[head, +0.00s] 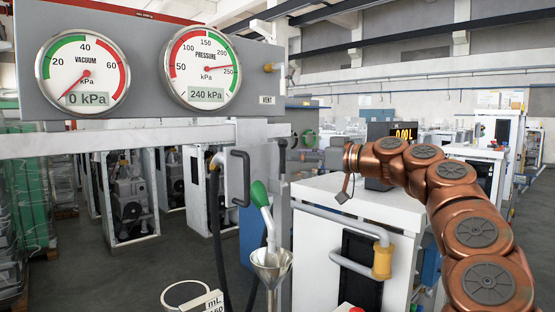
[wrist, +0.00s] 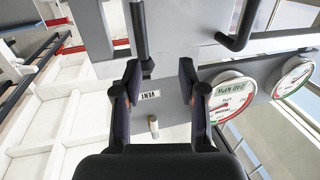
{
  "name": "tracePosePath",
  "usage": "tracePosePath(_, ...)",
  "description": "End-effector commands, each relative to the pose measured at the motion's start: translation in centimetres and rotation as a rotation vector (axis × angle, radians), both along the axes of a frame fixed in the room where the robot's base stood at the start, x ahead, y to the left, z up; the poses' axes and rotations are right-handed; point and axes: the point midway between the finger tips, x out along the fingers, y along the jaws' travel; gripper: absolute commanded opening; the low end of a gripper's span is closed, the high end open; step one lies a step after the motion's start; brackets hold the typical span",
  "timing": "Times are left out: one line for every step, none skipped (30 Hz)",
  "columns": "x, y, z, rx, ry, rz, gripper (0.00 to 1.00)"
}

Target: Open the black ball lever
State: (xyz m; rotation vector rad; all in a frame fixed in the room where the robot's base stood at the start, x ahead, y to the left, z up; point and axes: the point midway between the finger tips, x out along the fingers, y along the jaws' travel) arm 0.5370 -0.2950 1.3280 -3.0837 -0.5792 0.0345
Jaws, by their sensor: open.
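A black lever (head: 282,160) hangs below the VENT label on the grey panel in the head view, with a dark rounded top end. In the wrist view, which is turned over, a black bar (wrist: 139,30) that looks like this lever comes down from the top edge. Its dark end lies between the fingers in the picture. My gripper (head: 296,152) is open, just right of the lever in the head view. In the wrist view my gripper (wrist: 158,70) shows both fingers spread. I cannot tell whether a finger touches the lever.
A brass knob (head: 268,68) sits above the VENT label (head: 267,99). A bent black handle (head: 240,178) stands left of the lever. Pressure (head: 203,68) and vacuum (head: 83,72) gauges are on the panel. A green-topped nozzle (head: 261,200) and a metal funnel (head: 271,266) are below. A white cabinet (head: 345,200) stands right.

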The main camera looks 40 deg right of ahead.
Motion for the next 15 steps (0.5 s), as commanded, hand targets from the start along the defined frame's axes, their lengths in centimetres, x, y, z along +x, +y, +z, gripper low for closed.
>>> tracePosePath(-0.2,-1.1,-0.2,0.002,-0.012,-0.019,0.41)
tracePosePath(-0.2,-1.6,-0.2,0.001,-0.016,-0.026,0.41)
tracePosePath(-0.2,-2.0,-0.2,0.0,-0.021,-0.033,0.41)
tracePosePath(-0.2,-2.1,-0.2,-0.001,-0.022,-0.036,0.41)
tracePosePath(-0.2,-2.2,-0.2,-0.001,-0.024,-0.038,0.41)
tracePosePath(0.0,-2.3,-0.2,-0.001,-0.025,-0.04,0.41)
tracePosePath(0.1,-2.2,-0.2,-0.001,-0.024,-0.04,0.41)
tracePosePath(0.3,-2.2,-0.2,-0.001,-0.024,-0.04,0.41)
tracePosePath(0.6,-2.1,-0.2,-0.001,-0.022,-0.04,0.41)
tracePosePath(0.9,-2.0,-0.2,-0.001,-0.022,-0.04,0.41)
tracePosePath(1.2,-1.9,-0.2,-0.001,-0.022,-0.04,0.41)
tracePosePath(1.6,-1.7,-0.3,0.0,-0.02,-0.039,0.41)
tracePosePath(2.0,-1.5,-0.3,0.0,-0.02,-0.038,0.41)
tracePosePath(2.4,-1.4,-0.3,0.0,-0.019,-0.037,0.41)
tracePosePath(3.0,-1.1,-0.3,0.0,-0.019,-0.036,0.41)
